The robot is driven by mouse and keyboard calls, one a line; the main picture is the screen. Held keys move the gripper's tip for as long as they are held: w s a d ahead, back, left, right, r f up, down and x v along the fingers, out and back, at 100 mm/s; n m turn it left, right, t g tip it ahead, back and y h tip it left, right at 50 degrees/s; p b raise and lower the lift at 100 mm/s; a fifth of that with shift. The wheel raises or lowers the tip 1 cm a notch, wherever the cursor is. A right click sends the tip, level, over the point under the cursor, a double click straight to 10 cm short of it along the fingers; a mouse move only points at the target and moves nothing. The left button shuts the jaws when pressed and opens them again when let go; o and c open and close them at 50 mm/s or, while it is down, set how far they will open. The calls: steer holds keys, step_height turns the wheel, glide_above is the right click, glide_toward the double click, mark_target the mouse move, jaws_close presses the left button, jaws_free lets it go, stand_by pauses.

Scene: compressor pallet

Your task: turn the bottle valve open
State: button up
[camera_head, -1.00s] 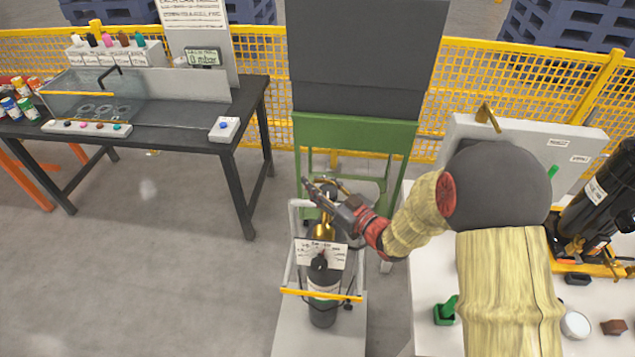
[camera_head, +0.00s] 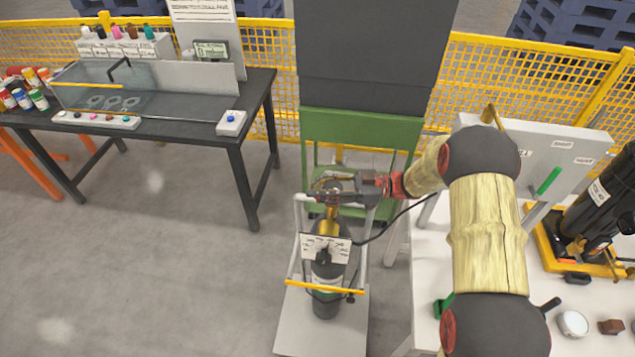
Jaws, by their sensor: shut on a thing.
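The dark gas bottle (camera_head: 325,275) stands upright on a small trolley (camera_head: 320,315), low in the middle of the view. A brass fitting (camera_head: 328,224) and a white card (camera_head: 318,247) sit at its upper part. My gripper (camera_head: 328,190) reaches in from the right, roughly level, at the top of the bottle. It is shut on the bottle valve, which is mostly hidden by the fingers. How far the valve is turned cannot be told.
A green stand with a dark cabinet (camera_head: 370,60) is close behind the bottle. A white table (camera_head: 420,270) with tools is on the right. A black bench (camera_head: 190,125) with a display (camera_head: 211,50) is on the left. The floor between is clear.

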steer(key=n+g+h+p, duration=0.1)
steer(key=n+g+p, duration=0.1)
steer(key=g, duration=0.1)
steer(key=s+n+g+h+p, duration=0.1)
steer(key=n+g+p, duration=0.1)
steer(key=g+p, duration=0.1)
steer(key=s+n+g+h+p, duration=0.1)
steer(key=n+g+p, duration=0.1)
steer(key=g+p, duration=0.1)
steer(key=shift+s+d+r+n+g, duration=0.2)
steer(key=shift+d+r+n+g, duration=0.1)
steer(key=shift+d+n+g, duration=0.15)
steer(key=n+g+h+p, duration=0.1)
steer(key=p, duration=0.3)
steer(key=shift+s, duration=0.15)
steer(key=shift+d+f+g+h+p, duration=0.1)
steer(key=shift+f+g+h+p, duration=0.2)
steer(key=shift+p, duration=0.75)
steer(key=o, duration=1.4)
steer(key=shift+s, duration=0.1)
steer(key=shift+f+b, duration=0.2)
steer(key=shift+b, duration=1.05)
steer(key=m+t+y+b, duration=0.1)
steer(key=b, duration=0.2)
steer(key=m+t+y+b, duration=0.1)
steer(key=b, duration=0.3)
steer(key=shift+w+a+t, duration=0.2)
steer(key=shift+w+t, duration=0.15)
